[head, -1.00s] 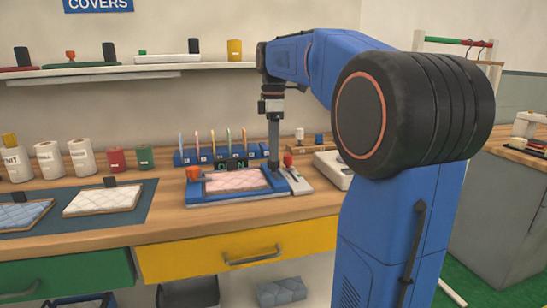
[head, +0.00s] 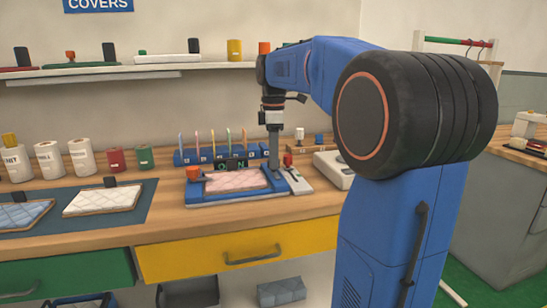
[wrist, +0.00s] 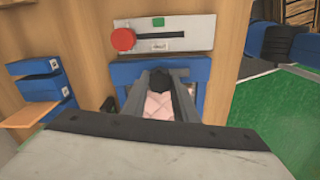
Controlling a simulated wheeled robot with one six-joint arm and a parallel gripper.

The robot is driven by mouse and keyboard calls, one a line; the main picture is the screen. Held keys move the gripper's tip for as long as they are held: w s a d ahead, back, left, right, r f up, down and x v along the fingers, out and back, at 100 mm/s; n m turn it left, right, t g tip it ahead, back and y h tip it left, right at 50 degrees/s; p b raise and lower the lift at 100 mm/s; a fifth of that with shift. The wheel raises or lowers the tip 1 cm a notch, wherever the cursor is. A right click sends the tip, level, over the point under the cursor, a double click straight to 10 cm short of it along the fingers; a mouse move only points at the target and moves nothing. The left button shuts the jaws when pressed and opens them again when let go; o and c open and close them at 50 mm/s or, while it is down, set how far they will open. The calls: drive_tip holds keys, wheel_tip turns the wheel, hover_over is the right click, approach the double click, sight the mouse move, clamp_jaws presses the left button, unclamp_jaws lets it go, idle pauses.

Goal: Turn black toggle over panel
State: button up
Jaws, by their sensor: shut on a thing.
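A pink quilted panel (head: 236,181) lies in a blue frame (head: 215,201) on the wooden bench. In the wrist view, the panel (wrist: 157,104) shows between my fingers, with part of the blue frame (wrist: 124,73) around it. My gripper (head: 274,165) points down at the frame's right side. In the wrist view, my gripper (wrist: 163,84) is shut on the black toggle (wrist: 160,80), at the panel's far edge. The fingers hide much of the toggle, so its exact angle is unclear. An orange knob (head: 193,173) stands at the frame's left side.
A grey plate with a red button (wrist: 123,39) sits beside the frame. Behind the frame stands a blue rack (head: 192,156) with several coloured sticks. A white box (head: 333,168) stands to the right. A white quilted panel (head: 103,200) lies on a dark mat at the left.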

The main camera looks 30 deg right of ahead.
drive_tip(key=shift+m, duration=0.3)
drive_tip(key=m, duration=0.8)
drive_tip(key=shift+m, duration=0.4)
drive_tip(key=m, duration=0.4)
drive_tip(key=shift+m, duration=2.3)
drive_tip(key=o, duration=1.1)
drive_tip(key=shift+c, duration=0.2)
